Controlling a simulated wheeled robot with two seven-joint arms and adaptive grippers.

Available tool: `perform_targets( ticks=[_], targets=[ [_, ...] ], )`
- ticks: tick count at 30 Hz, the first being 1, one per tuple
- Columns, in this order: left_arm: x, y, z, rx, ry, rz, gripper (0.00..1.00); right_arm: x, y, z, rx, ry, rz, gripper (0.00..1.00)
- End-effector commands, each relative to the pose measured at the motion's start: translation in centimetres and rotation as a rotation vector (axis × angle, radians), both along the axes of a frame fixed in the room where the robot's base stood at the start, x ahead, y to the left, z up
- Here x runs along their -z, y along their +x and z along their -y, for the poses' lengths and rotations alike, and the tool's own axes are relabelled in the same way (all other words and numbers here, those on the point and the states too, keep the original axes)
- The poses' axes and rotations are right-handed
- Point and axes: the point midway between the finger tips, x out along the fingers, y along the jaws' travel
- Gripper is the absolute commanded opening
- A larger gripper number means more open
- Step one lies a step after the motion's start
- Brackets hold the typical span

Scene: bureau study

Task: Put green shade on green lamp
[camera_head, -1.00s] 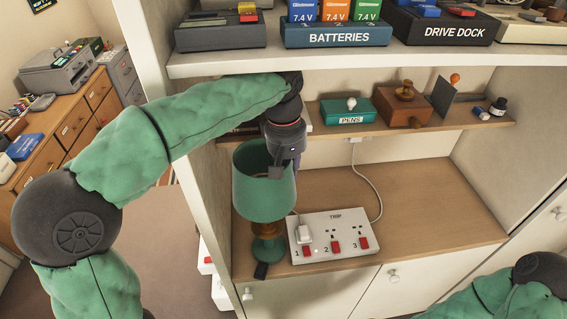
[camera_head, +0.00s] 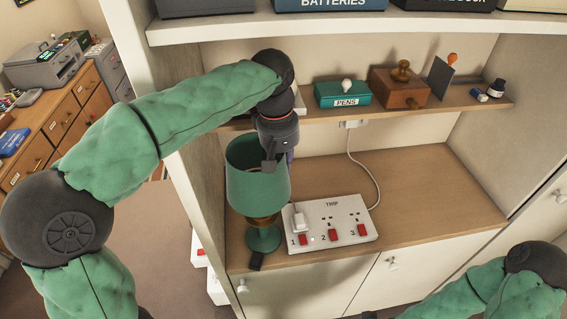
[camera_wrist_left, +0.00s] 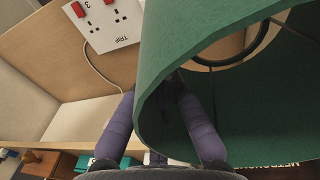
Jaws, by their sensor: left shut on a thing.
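The green shade (camera_head: 257,190) is upright over the green lamp (camera_head: 263,239) at the left end of the wooden counter. The lamp's round green foot and a brown part of its stem show below the shade; the shade hides the top. Whether the shade rests on the lamp I cannot tell. My left gripper (camera_head: 272,165) points down and is shut on the shade's upper rim. In the left wrist view, its purple fingers (camera_wrist_left: 163,125) lie on either side of the shade's wall (camera_wrist_left: 195,40). My right arm shows at the lower right; its gripper is out of view.
A white socket block (camera_head: 335,240) with red switches stands just right of the lamp. A small black object (camera_head: 256,261) lies by its foot. A cabinet side wall (camera_head: 190,130) stands close left.

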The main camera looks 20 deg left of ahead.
Motion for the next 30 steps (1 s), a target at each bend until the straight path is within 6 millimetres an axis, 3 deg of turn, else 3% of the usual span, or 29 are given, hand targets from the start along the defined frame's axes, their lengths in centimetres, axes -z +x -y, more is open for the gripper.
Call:
perform_targets(
  ticks=[30],
  targets=[
    [1.1, 0.0, 0.0, 0.000, 0.000, 0.000, 0.00, 0.6, 0.0, 0.0, 0.000, 0.000, 0.000, 0.00]
  ],
)
